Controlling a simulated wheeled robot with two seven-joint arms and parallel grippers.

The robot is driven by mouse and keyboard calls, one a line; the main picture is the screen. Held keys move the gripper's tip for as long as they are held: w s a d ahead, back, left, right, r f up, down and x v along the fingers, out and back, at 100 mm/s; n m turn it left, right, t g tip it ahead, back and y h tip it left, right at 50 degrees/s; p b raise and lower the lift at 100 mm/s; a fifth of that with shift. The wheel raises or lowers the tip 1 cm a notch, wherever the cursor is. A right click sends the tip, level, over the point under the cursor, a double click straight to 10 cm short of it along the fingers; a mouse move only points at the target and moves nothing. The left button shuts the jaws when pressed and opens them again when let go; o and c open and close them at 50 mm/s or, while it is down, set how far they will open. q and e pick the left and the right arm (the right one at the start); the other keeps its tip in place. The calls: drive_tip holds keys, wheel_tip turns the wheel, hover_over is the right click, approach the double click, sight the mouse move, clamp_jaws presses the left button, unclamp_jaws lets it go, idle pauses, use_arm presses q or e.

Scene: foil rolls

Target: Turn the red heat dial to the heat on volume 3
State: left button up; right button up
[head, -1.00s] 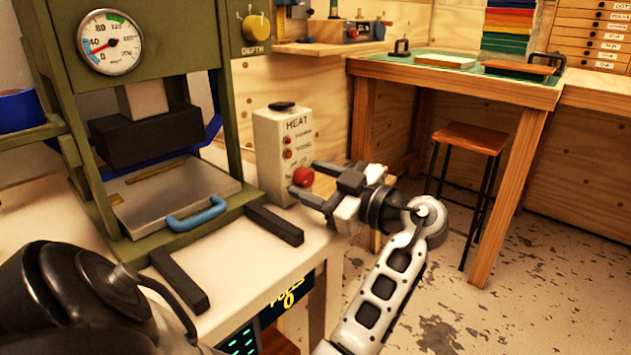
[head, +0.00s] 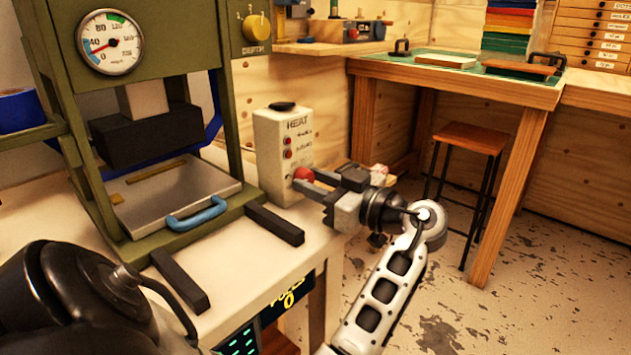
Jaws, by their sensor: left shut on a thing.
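The red heat dial (head: 303,173) is a round knob low on the front of the cream box marked HEAT (head: 284,150). My left gripper (head: 305,180) is at the dial from the right, with its fingers shut on it. The fingers cover part of the dial and the markings around it, so I cannot read its setting. Two small red lights or buttons sit above the dial under the word HEAT. My right gripper is out of view.
A green press (head: 230,110) with a gauge (head: 110,42), a yellow DEPTH knob (head: 256,27) and a blue-handled plate (head: 197,212) stands left of the box. Two dark bars lie on the bench. A stool (head: 470,137) and a wooden table (head: 520,125) are to the right.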

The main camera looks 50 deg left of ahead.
use_arm(q)
drive_tip(key=m, duration=0.2)
drive_tip(key=shift+m, duration=0.4)
drive_tip(key=shift+f+m+y+p, duration=0.1)
drive_tip(key=shift+m+y+p, duration=0.2)
drive_tip(key=shift+m+p, duration=0.15)
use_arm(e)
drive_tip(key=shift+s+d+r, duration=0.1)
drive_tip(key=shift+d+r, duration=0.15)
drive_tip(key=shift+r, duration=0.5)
use_arm(q)
drive_tip(key=o, duration=1)
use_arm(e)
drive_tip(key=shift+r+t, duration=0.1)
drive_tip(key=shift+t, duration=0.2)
use_arm(q)
drive_tip(key=shift+w+d+f+b, duration=0.15)
drive_tip(key=shift+w+d, duration=0.3)
drive_tip(key=shift+d, duration=2.2)
drive_tip(key=shift+w+d+f+b, duration=0.15)
drive_tip(key=shift+w+d, duration=0.3)
drive_tip(key=shift+d, duration=2.15)
drive_tip(key=shift+w+d+b, duration=0.25)
drive_tip(key=shift+w+d, duration=0.2)
drive_tip(key=shift+d, duration=2.2)
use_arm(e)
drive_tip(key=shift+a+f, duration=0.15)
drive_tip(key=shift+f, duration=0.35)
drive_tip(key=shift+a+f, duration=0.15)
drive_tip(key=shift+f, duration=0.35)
